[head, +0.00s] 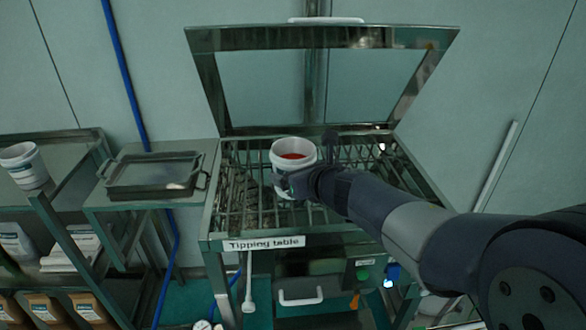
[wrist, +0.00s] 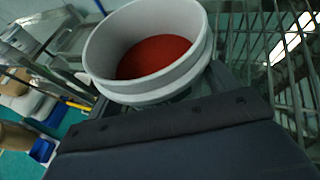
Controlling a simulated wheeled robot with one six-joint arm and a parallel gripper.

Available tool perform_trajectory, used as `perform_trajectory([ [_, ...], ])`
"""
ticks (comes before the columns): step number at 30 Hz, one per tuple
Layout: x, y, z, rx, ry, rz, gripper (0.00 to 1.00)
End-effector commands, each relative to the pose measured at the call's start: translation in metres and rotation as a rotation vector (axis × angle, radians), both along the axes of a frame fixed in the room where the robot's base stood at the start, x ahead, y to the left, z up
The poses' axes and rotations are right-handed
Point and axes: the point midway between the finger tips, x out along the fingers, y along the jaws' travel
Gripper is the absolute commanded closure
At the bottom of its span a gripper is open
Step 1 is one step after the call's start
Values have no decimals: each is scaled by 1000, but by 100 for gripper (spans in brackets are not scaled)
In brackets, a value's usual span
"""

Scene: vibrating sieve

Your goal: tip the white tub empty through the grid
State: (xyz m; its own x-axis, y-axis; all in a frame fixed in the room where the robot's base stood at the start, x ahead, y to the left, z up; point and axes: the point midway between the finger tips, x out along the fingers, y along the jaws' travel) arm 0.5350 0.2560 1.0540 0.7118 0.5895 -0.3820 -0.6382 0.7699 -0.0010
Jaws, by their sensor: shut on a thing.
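The white tub (head: 293,158) is over the grid in the middle of the tipping table in the head view. It stands upright or nearly so, and red powder shows inside it. My gripper (head: 298,180) is shut on the tub from its right side; the fingertips are partly hidden. In the wrist view the tub (wrist: 148,52) fills the top middle, its mouth open and the red contents low inside. The grid (head: 240,195) of metal bars lies below and around the tub. Whether the tub touches the bars I cannot tell.
The framed lid (head: 222,85) stands raised behind the grid. A metal tray (head: 150,180) with handles sits on a side table to the left. Another white tub (head: 24,165) stands on a shelf at far left. The front edge carries a "Tipping table" label (head: 264,243).

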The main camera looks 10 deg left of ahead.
Motion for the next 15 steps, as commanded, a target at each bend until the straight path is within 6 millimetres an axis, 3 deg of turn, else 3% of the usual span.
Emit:
perform_trajectory([
  [15,0,0,-40,1,0,0,49],
])
